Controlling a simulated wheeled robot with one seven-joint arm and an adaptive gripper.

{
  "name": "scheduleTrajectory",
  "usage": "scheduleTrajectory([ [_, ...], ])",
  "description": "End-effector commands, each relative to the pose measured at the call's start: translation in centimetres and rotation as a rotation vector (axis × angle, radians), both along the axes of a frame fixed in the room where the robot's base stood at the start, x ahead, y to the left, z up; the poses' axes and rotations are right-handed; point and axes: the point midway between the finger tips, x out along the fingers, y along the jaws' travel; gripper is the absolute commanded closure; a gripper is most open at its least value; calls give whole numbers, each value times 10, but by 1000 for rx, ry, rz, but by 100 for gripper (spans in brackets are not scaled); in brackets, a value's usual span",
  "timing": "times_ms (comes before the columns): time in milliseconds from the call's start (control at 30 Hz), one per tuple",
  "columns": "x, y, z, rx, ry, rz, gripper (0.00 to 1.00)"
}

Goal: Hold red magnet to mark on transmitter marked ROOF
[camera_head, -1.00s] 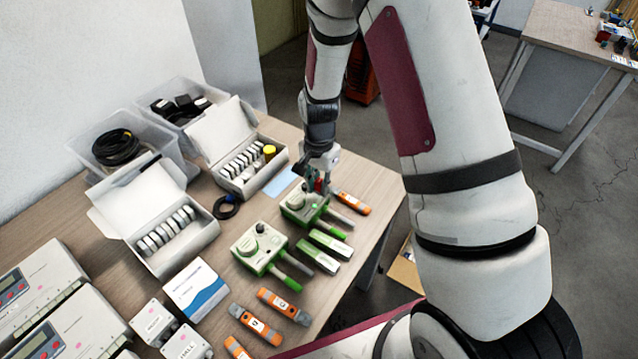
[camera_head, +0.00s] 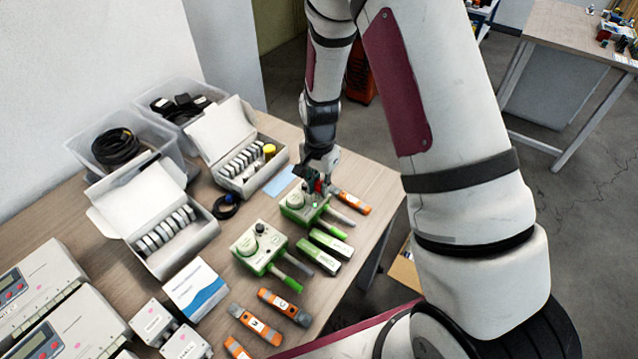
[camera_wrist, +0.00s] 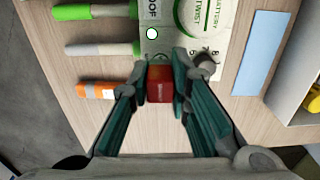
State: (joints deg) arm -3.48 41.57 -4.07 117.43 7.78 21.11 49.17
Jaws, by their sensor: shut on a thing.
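The red magnet (camera_wrist: 159,84) is between the fingertips of my gripper (camera_wrist: 160,80) in the wrist view, and the jaws are shut on it. It shows as a small red spot in the head view (camera_head: 318,186), partly hidden by my gripper (camera_head: 320,182). The transmitter marked ROOF (camera_wrist: 180,25) is a pale box with green trim and two probes, also in the head view (camera_head: 298,211). A lit round spot (camera_wrist: 152,33) shows on its face near the ROOF lettering. The magnet is at the transmitter's near edge in the wrist view; I cannot tell whether they touch.
A second green-trimmed transmitter (camera_head: 257,243) stands to the left in the head view. An orange-and-white probe (camera_head: 352,203) lies right of the ROOF transmitter. A blue card (camera_head: 280,181) and an open white box (camera_head: 236,180) are behind.

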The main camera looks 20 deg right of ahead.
Motion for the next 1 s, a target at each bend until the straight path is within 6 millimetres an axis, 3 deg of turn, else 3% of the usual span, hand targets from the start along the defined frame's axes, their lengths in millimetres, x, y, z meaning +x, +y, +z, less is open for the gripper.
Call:
scheduleTrajectory([
  [1000,0,0,-10,-1,1,1,100],
])
